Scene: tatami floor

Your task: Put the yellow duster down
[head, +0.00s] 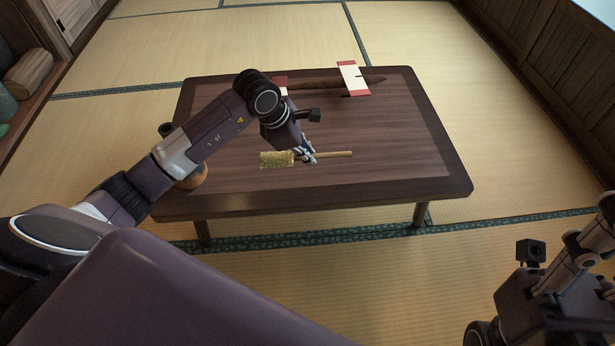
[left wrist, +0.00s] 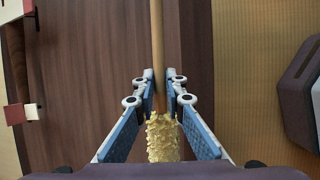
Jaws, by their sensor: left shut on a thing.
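The yellow duster has a fluffy yellow head (head: 276,159) and a thin light wooden handle (head: 338,154). It lies crosswise over the dark wooden table (head: 400,170), head to the left. My left gripper (head: 308,156) is shut on the duster's handle close to the head. In the left wrist view the handle (left wrist: 157,35) runs up between the fingers and the head (left wrist: 162,138) is at the bottom. The duster is level and very low over the tabletop; I cannot tell whether it touches. My right arm shows at the lower right, its fingers out of frame.
A long brown object (head: 325,85) with red-and-cream end pieces (head: 353,78) lies along the table's back. A round brown item (head: 193,178) and a dark item (head: 165,129) sit at the left, partly hidden by my arm.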

